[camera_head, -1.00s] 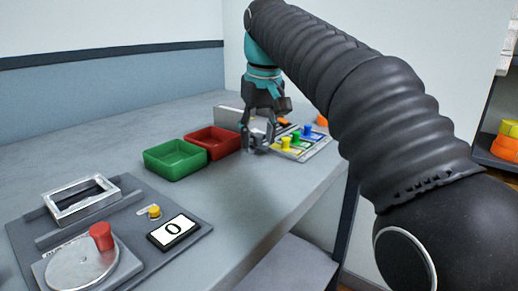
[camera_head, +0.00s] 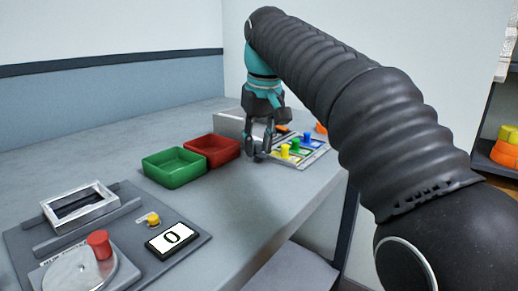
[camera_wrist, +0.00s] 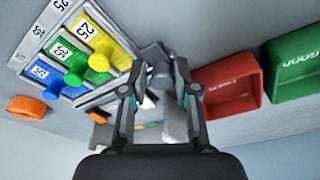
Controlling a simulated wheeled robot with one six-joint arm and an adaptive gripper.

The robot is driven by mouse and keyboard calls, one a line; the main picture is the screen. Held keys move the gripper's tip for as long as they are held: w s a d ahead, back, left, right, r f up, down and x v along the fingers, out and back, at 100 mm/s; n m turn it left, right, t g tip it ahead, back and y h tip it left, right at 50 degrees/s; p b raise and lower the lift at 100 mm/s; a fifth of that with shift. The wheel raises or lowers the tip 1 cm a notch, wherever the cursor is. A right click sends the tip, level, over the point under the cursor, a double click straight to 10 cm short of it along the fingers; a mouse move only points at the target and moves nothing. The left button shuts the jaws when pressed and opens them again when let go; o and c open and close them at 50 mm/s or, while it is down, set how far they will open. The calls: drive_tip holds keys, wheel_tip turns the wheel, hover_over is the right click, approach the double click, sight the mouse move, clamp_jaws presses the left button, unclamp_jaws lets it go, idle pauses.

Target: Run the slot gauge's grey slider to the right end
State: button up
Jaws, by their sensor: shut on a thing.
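The gauge panel (camera_head: 318,153) lies on the table in the head view, with a yellow slider (camera_head: 284,150), a green slider (camera_head: 295,143) and a blue slider (camera_head: 307,137). In the wrist view, the yellow knob (camera_wrist: 98,62), green knob (camera_wrist: 75,76) and blue knob (camera_wrist: 58,88) stand beside numbered labels. My gripper (camera_head: 258,156) points down at the panel's left side. In the wrist view my gripper (camera_wrist: 160,92) is shut on a grey knob (camera_wrist: 160,74), taken to be the grey slider, beside the yellow one. Its slot is largely hidden by my fingers.
A red bin (camera_head: 234,152) and a green bin (camera_head: 190,178) stand left of my gripper. A grey box (camera_head: 228,122) is behind it. An orange piece (camera_wrist: 27,107) lies near the panel. A board with a dial and display (camera_head: 172,237) is at front left.

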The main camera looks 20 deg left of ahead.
sight(296, 134)
drive_tip(key=shift+w+d+p, duration=0.35)
drive_tip(key=shift+w+p, duration=0.25)
drive_tip(key=shift+w, duration=0.25)
drive_tip(key=shift+w+d+p, duration=0.3)
drive_tip(key=shift+w+p, duration=0.25)
drive_tip(key=shift+w, duration=0.25)
drive_tip(key=shift+w+d+p, duration=0.35)
drive_tip(key=shift+w+p, duration=0.25)
drive_tip(key=shift+w, duration=0.25)
drive_tip(key=shift+w+d+f+p, duration=0.1)
drive_tip(key=shift+w+d, duration=0.65)
drive_tip(key=shift+w, duration=1)
drive_tip(key=shift+w+d+p, duration=0.1)
drive_tip(key=shift+w+d, duration=0.6)
drive_tip(key=shift+w, duration=1)
drive_tip(key=shift+w+d+f+p, duration=0.1)
drive_tip(key=shift+w+d, duration=0.65)
drive_tip(key=shift+w, duration=1)
drive_tip(key=o, duration=0.6)
drive_tip(key=shift+c, duration=0.2)
drive_tip(key=shift+r, duration=0.1)
